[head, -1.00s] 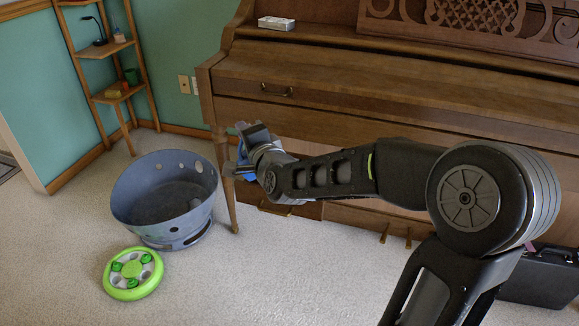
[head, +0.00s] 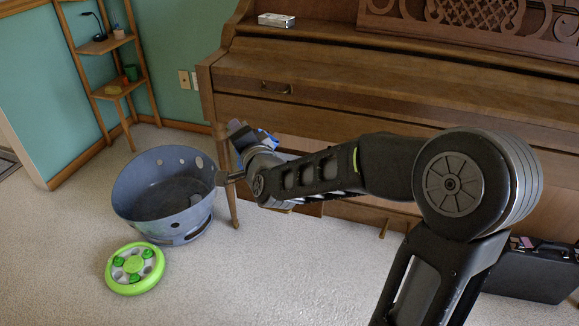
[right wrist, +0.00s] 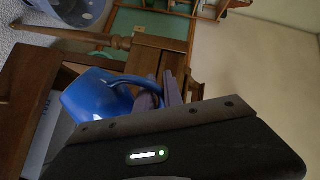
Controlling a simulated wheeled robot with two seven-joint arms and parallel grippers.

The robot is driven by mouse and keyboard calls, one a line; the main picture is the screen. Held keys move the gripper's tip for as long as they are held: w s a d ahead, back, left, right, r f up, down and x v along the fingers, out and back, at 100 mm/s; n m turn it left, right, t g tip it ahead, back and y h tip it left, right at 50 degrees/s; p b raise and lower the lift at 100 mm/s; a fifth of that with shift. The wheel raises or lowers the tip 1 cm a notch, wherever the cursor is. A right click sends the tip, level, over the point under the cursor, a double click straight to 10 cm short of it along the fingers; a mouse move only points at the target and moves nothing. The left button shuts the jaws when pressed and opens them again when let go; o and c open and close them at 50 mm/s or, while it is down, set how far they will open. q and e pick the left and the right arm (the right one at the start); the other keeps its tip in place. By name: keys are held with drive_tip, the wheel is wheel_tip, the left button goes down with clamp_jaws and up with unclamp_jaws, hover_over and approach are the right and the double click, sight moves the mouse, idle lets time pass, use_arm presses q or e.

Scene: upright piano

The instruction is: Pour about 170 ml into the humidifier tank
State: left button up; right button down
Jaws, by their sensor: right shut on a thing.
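A blue jug (right wrist: 92,98) with a loop handle is at my right gripper (right wrist: 172,92) in the right wrist view. The gripper is shut on the handle, and the jug looks tilted in that view. In the head view, my right gripper (head: 240,150) is in front of the piano's left leg, near the tub's right rim. Only a little blue of the jug (head: 266,138) shows behind the wrist. I cannot see inside the jug or tell its water level. I cannot make out a humidifier tank for certain in either view. My left gripper is out of view.
A grey-blue tub (head: 140,210) with holes stands on the carpet, left of the piano (head: 330,80). A green round toy (head: 135,268) lies before it. A wooden corner shelf (head: 118,90) holds small items at the back left. A black case (head: 535,270) is at the right.

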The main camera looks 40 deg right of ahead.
drive_tip(key=shift+a, duration=0.1)
drive_tip(key=w+a+f+n+t+h+b, duration=0.1)
drive_tip(key=a+f+n+b, duration=0.1)
drive_tip(key=a+n, duration=0.5)
drive_tip(key=shift+f+n, duration=0.4)
drive_tip(key=shift+f, duration=0.45)
drive_tip(key=shift+a, duration=0.15)
